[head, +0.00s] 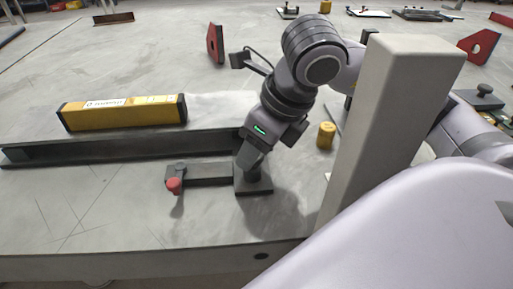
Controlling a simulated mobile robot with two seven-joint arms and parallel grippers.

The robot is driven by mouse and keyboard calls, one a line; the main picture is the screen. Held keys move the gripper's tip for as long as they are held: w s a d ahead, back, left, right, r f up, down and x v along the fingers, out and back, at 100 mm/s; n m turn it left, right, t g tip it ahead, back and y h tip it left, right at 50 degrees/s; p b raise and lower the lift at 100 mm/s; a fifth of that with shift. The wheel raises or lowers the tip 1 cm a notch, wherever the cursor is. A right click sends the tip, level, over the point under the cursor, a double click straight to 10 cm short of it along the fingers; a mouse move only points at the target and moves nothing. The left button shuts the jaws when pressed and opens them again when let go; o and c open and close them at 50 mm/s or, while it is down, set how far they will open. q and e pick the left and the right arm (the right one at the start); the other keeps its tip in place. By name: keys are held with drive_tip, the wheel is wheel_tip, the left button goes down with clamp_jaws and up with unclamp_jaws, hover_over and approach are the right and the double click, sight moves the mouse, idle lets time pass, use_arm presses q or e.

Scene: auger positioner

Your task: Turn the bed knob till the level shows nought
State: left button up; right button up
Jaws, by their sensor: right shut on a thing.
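My right gripper (247,166) points down at a dark block (254,187) near the table's front. It is shut on what I take to be the bed knob, which its fingers mostly hide. A dark arm (205,172) reaches left from the block and carries a small red ball (174,186) at its end. My left gripper is not in view.
A long dark beam (110,150) runs left between the level and the block. A yellow cylinder (326,135) stands right of my gripper. A red plate (215,44) stands behind. The table's front left is clear.

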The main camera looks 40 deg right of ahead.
drive_tip(key=shift+m+h, duration=0.3)
drive_tip(key=shift+m, duration=0.4)
drive_tip(key=o, duration=1)
drive_tip(key=shift+r, duration=0.15)
drive_tip(key=p+v, duration=0.1)
drive_tip(key=v, duration=0.6)
drive_tip(key=shift+s+a, duration=0.1)
drive_tip(key=shift+a, duration=0.1)
